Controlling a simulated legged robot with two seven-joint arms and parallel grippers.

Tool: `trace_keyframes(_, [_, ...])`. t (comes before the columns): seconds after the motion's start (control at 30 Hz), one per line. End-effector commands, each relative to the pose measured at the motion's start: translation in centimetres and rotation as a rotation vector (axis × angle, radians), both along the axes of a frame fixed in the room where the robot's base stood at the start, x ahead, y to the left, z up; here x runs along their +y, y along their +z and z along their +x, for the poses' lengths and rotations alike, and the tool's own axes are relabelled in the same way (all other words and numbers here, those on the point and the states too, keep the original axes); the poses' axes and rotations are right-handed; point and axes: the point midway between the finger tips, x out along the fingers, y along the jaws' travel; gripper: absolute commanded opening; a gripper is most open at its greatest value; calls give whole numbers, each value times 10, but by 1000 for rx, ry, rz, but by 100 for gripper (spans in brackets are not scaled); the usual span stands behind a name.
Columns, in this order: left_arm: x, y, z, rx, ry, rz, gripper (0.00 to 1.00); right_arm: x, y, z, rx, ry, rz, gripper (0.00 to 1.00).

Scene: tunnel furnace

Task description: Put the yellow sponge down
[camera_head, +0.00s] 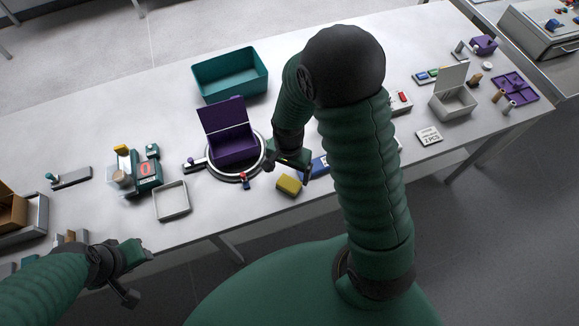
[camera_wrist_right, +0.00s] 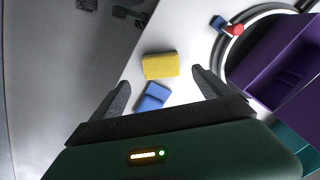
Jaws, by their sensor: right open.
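The yellow sponge (camera_head: 289,184) lies on the white table near its front edge, just right of the round ring stand. It also shows in the right wrist view (camera_wrist_right: 160,65), flat on the table beyond the fingertips. My right gripper (camera_head: 287,160) is open and empty, close to the sponge on its far side; in the right wrist view its two fingers (camera_wrist_right: 160,88) stand apart with nothing between them touching. My left gripper (camera_head: 134,273) is at the lower left, near the table's front edge, away from the sponge; its jaw opening is not clear.
A blue object (camera_wrist_right: 152,97) lies beside the sponge. An open purple box (camera_head: 232,146) stands on the round ring (camera_head: 257,172) to the left. A teal bin (camera_head: 231,75) is behind, and a white tray (camera_head: 171,201) is farther left. Bare table lies around the sponge's front.

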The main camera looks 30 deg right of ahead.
Motion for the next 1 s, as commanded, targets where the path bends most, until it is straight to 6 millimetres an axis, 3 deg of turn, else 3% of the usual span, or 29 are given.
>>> trace_keyframes(0.17, [0,-2,0,0,1,0,36,0,29,1,-2,3,0,89])
trace_keyframes(0.27, [1,-2,0,0,2,0,36,3,44,-3,-26,103,1,89])
trace_keyframes(0.4, [0,-2,0,0,1,0,36,24,81,-23,-139,571,-37,89])
trace_keyframes(0.53, [0,-2,0,0,1,0,36,37,99,-41,-211,929,-99,89])
trace_keyframes(0.63, [0,-2,0,0,1,0,36,40,102,-44,-223,1020,-118,89])
trace_keyframes(0.83, [0,-4,0,0,1,0,36,42,100,-43,-220,1019,-117,89])
trace_keyframes(1.0, [1,-43,0,0,1,0,36,42,61,-43,-220,1018,-117,89])
